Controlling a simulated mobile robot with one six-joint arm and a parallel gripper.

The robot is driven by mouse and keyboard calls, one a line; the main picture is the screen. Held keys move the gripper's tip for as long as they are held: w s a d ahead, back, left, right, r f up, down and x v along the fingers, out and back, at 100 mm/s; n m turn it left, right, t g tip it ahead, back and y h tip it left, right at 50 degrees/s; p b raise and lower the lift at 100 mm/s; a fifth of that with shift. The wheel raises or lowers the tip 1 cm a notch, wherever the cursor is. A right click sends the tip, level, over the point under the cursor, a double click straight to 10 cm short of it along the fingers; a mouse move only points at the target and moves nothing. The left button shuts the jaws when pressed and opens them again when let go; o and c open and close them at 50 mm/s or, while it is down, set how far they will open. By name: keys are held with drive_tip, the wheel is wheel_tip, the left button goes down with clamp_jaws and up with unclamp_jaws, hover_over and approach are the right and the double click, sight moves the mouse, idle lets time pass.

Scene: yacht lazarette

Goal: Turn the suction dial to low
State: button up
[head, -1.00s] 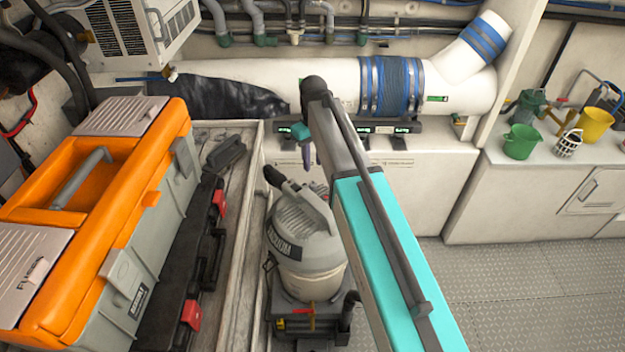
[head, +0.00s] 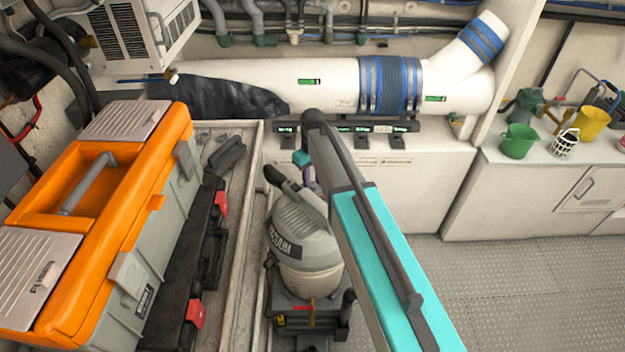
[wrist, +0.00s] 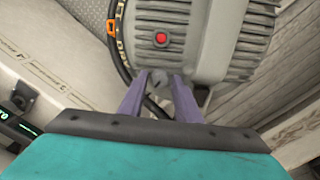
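The grey vacuum (head: 306,248) stands on a dark wheeled base below my arm; its ribbed motor head (wrist: 208,40) fills the top of the wrist view. A red button (wrist: 161,38) sits on a grey panel of that head. My gripper (wrist: 162,76) has two purple fingers, apart, with their tips at the edge of the head. A small grey knob-like part shows between the tips; I cannot tell whether it is the suction dial or whether the fingers touch it. In the head view my gripper (head: 308,177) is just above the vacuum, partly hidden by my arm. No dial marking is readable.
An orange and grey toolbox (head: 150,215) stands on the bench at left, beside a dark case with red latches (head: 195,313). A white counter at right holds a green bucket (head: 519,141) and a yellow bucket (head: 592,122). The grey floor (head: 520,285) at right is clear.

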drive_tip(key=shift+f, duration=0.2)
drive_tip(key=shift+c, duration=0.3)
clamp_jaws()
